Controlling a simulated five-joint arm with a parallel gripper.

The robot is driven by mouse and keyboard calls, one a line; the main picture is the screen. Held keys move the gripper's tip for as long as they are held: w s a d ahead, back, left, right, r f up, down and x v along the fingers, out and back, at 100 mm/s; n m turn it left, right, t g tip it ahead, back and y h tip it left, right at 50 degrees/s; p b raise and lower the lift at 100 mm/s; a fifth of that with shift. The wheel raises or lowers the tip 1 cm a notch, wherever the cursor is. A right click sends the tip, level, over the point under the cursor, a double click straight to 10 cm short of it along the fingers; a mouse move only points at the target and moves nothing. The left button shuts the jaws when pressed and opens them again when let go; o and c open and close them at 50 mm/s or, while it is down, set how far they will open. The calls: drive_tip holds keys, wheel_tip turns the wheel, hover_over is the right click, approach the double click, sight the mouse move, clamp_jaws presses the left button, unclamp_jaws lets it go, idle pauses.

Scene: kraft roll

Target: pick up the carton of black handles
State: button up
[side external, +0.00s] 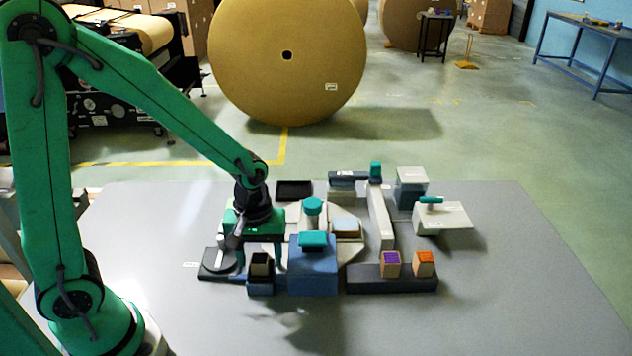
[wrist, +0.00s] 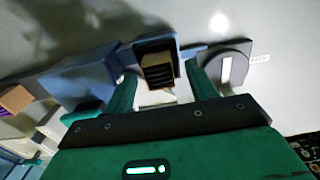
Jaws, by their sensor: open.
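The carton of black handles (side external: 261,264) is a small tan box with a black top, on a blue block (side external: 261,286) at the front left of the fixtures. In the wrist view the carton (wrist: 158,70) shows dark slats inside and appears between the two green fingers. My gripper (side external: 262,250) is open, pointing down just behind and above the carton in the side view. In the wrist view its fingers (wrist: 162,80) are apart on either side of the carton, with no clear contact. Part of the carton's lower side is hidden.
A blue block with a green top (side external: 313,265) stands close to the right of the carton. A purple-topped carton (side external: 390,264) and an orange-topped carton (side external: 424,264) sit farther right on a dark base (side external: 365,286). A dark round fixture (side external: 220,261) is close on the left. The table front is clear.

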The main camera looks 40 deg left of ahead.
sight(260, 259)
drive_tip(key=shift+c, duration=0.3)
drive_tip(key=c, duration=1)
drive_tip(key=shift+r, duration=0.15)
drive_tip(key=shift+r, duration=0.85)
drive_tip(key=r, duration=0.2)
drive_tip(key=shift+s+d+r, duration=0.25)
drive_tip(key=shift+d+r, duration=0.05)
drive_tip(key=s+d+r, duration=0.6)
drive_tip(key=d, duration=0.2)
drive_tip(key=shift+s+d+r, duration=0.25)
drive_tip(key=shift+s, duration=0.15)
